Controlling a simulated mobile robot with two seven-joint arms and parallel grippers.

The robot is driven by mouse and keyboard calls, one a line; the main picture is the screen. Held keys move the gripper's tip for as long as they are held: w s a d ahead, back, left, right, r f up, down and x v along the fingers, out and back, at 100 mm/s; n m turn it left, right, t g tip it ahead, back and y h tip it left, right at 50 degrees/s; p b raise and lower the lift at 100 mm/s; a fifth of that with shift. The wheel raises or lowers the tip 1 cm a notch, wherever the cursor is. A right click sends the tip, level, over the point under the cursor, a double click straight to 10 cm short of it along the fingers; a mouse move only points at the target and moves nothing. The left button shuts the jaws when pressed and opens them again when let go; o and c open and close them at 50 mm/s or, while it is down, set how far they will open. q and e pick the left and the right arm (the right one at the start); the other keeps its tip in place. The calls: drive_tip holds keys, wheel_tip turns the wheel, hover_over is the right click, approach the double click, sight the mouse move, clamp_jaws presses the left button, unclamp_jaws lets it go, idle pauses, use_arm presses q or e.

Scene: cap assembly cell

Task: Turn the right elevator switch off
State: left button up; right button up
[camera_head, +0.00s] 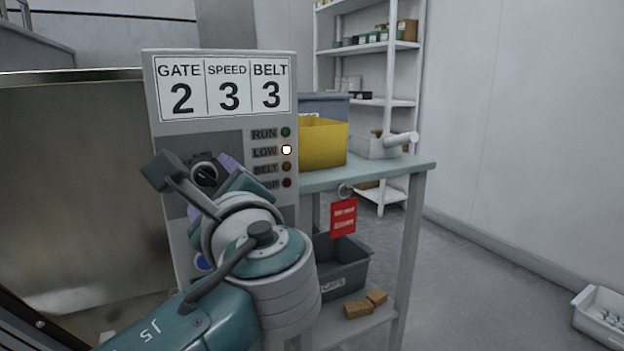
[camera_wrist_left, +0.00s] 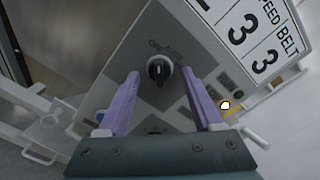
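A grey control panel (camera_head: 222,125) stands in front of me, with a black rotary knob (camera_head: 204,174) on its darker plate. In the left wrist view the knob (camera_wrist_left: 158,69) has a light pointer mark; the small lettering around it is too blurred to read surely. My left gripper (camera_head: 209,183) is at the panel, its two purple fingers open on either side of the knob. In the left wrist view the gripper (camera_wrist_left: 160,74) shows a clear gap on both sides of the knob. The arm hides the panel's lower part. My right gripper is not in view.
A display reads GATE 2, SPEED 3, BELT 3. The LOW lamp (camera_head: 286,150) is lit white. A blue button (camera_head: 203,262) is partly hidden. Right of the panel is a table (camera_head: 390,172) with a yellow bin (camera_head: 324,145) and a hanging red tag (camera_head: 343,217).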

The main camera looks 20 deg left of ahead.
use_arm(q)
drive_tip(key=shift+s+d, duration=0.35)
drive_tip(key=shift+d, duration=0.05)
drive_tip(key=p+v, duration=0.2)
drive_tip(key=v, duration=0.7)
drive_tip(key=shift+a, duration=0.1)
